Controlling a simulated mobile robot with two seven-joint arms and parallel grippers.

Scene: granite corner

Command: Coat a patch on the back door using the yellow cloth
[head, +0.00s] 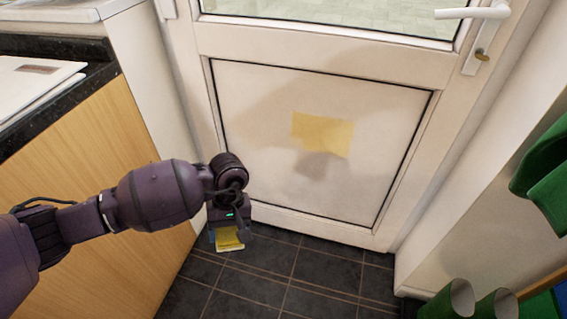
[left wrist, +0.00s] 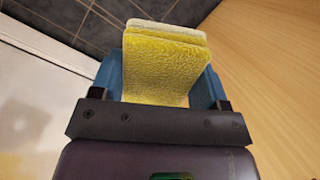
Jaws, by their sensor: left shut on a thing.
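The back door (head: 255,115) is white, with a glass pane above and a framed lower panel. A pale yellow four-sided patch (head: 322,134) shows on the lower panel, right of its middle, with a grey smudge or shadow just below it. My left gripper (head: 229,231) points down in front of the door's lower left corner. It is shut on the yellow cloth (head: 229,243), which hangs low over the floor, apart from the patch. In the left wrist view the folded cloth (left wrist: 160,65) sits between the blue fingers. My right gripper is not in view.
A wooden cabinet (head: 105,190) with a dark granite top stands at the left, papers (head: 35,78) on it. The door handle (head: 475,14) is at the upper right. Green things (head: 545,170) stand at the right edge.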

